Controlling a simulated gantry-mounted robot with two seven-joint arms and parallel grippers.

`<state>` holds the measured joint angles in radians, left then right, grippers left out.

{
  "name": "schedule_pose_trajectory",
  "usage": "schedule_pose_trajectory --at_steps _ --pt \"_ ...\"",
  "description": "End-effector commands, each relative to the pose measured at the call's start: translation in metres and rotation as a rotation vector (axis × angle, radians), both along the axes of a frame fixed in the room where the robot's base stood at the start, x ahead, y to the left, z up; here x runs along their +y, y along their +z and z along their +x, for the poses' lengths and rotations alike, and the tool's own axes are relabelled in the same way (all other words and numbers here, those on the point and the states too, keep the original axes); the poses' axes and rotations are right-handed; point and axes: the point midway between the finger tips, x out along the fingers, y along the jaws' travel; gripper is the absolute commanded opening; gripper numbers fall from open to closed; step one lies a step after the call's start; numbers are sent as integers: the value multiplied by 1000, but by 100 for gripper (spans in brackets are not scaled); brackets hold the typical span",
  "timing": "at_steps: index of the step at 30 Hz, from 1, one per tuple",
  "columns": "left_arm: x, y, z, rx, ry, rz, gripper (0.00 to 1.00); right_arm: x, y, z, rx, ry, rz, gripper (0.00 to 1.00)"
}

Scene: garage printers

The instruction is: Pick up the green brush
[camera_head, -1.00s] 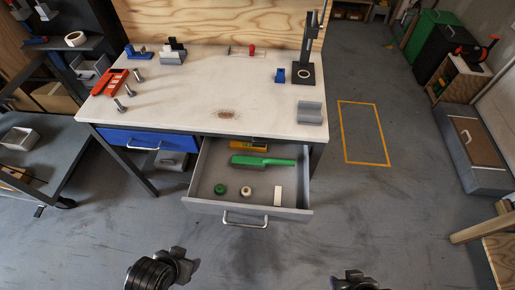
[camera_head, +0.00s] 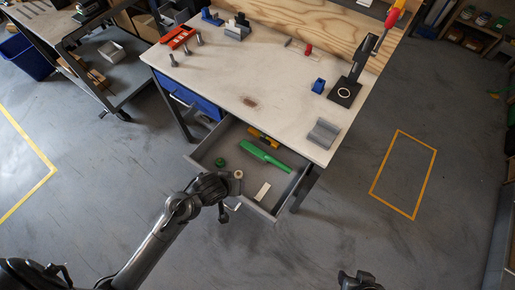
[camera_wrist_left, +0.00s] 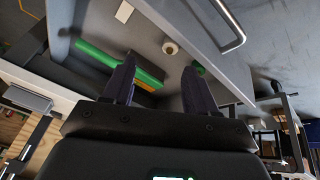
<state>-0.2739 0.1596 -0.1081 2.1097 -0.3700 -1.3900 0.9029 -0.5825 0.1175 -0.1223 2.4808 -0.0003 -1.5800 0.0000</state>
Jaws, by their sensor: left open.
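The green brush (camera_head: 265,157) lies in the open grey drawer (camera_head: 284,197) under the workbench, toward the back of the drawer. It also shows in the left wrist view (camera_wrist_left: 92,53), partly hidden behind one finger. My left gripper (camera_head: 226,194) is over the drawer's front edge in the head view, apart from the brush. In the left wrist view (camera_wrist_left: 158,82) its two fingers are spread with nothing held between them. My right gripper (camera_head: 358,280) shows only as a small part at the bottom edge, its fingers unclear.
The drawer also holds a yellow tool (camera_head: 263,137), a green roll (camera_head: 220,162), a pale roll (camera_head: 238,174) and a white block (camera_head: 262,191). A blue drawer (camera_head: 196,99) is shut at left. Above, the bench top (camera_head: 235,75) overhangs. The floor at right is clear.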

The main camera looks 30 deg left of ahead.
Motion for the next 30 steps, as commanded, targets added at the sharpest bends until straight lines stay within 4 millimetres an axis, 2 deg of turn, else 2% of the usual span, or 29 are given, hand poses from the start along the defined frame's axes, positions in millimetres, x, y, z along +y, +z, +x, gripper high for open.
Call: schedule_pose_trajectory --at_steps 1,6,12,18,23,30 --pt "0 2 16 -9 51 -28 57 1 6 -1 2 -1 3 43" --pt "-4 -8 66 -17 289 -183 57 1 13 0 2 -4 4 43" --pt "-6 -17 114 28 571 -382 57 0 14 0 0 -4 2 43" --pt "-6 -19 140 98 778 -517 57 -1 14 1 -1 -1 -3 43" --pt "-7 -22 148 135 866 -569 57 -3 12 1 -2 4 -11 43" --pt "-13 -50 160 146 894 -584 57 -3 -8 1 -1 3 -9 43"
